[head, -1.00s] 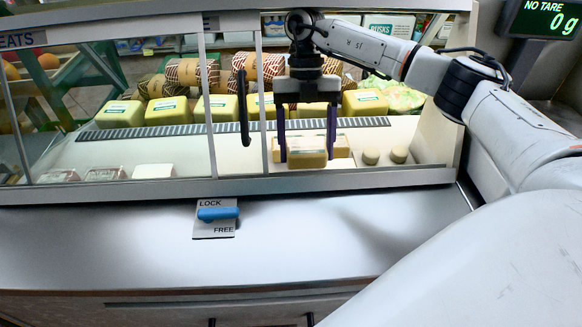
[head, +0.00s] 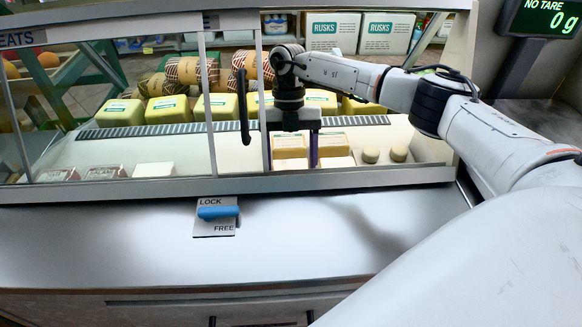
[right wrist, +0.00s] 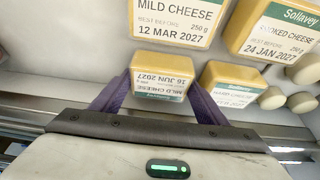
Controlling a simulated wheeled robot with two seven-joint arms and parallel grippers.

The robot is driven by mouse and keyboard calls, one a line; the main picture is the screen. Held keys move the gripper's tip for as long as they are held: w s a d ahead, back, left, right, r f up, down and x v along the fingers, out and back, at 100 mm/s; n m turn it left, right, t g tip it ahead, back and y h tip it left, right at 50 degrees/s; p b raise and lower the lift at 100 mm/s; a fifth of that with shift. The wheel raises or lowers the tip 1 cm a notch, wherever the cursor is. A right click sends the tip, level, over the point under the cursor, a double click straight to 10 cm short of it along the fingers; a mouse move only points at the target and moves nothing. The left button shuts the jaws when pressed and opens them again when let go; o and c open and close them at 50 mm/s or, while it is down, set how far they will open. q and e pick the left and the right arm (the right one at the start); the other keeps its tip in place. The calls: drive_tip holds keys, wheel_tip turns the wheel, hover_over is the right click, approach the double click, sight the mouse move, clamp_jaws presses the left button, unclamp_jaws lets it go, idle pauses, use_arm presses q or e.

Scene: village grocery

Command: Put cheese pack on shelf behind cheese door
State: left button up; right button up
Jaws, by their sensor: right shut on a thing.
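My right gripper (head: 291,160) is inside the display case, its purple fingers shut on a cheese pack (head: 290,144). In the right wrist view this yellow pack (right wrist: 162,76) sits between the fingers, its label reading "MILD CHEESE 16 JUN 2027". A similar pack (head: 333,144) is right beside it on the right; it also shows in the wrist view (right wrist: 230,84). I cannot tell whether the held pack touches the shelf (head: 385,140). The glass cheese door (head: 228,120), with a black handle, stands left of my arm, and the bay at the arm is open. My left gripper is out of view.
Larger yellow cheese blocks (head: 168,110) line the back, behind a grey slatted strip (head: 150,132). Small round cheeses (head: 371,154) sit at the right. A blue lock lever (head: 217,213) is on the counter front. The case's front ledge (head: 230,186) runs below the arm.

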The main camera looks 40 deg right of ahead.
sight(290, 159)
drive_tip(key=shift+f, duration=0.1)
drive_tip(key=o, duration=1.1)
drive_tip(key=shift+c, duration=0.2)
drive_tip(key=shift+v, duration=3.9)
